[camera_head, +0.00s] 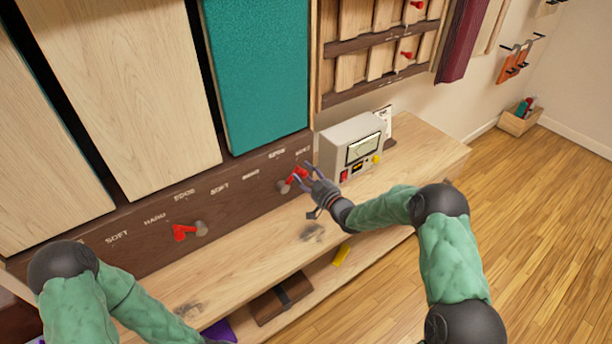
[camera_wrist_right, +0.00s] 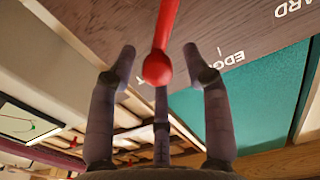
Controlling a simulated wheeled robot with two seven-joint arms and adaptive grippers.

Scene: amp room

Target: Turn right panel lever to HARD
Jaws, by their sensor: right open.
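The right panel lever (camera_head: 296,176) is a red handle on a grey hub, on the dark brown strip below the teal panel. In the head view its handle leans up and to the right. My right gripper (camera_head: 307,173) is open at the handle. In the right wrist view the lever's round red end (camera_wrist_right: 158,69) lies between the spread fingers (camera_wrist_right: 155,60), with gaps on both sides.
Another red lever (camera_head: 185,232) is farther left on the strip. A beige meter box (camera_head: 352,148) stands on the wooden bench (camera_head: 425,148) just right of my right gripper. A yellow item (camera_head: 340,255) and a brown case (camera_head: 283,299) are on the lower shelf. The floor at right is open.

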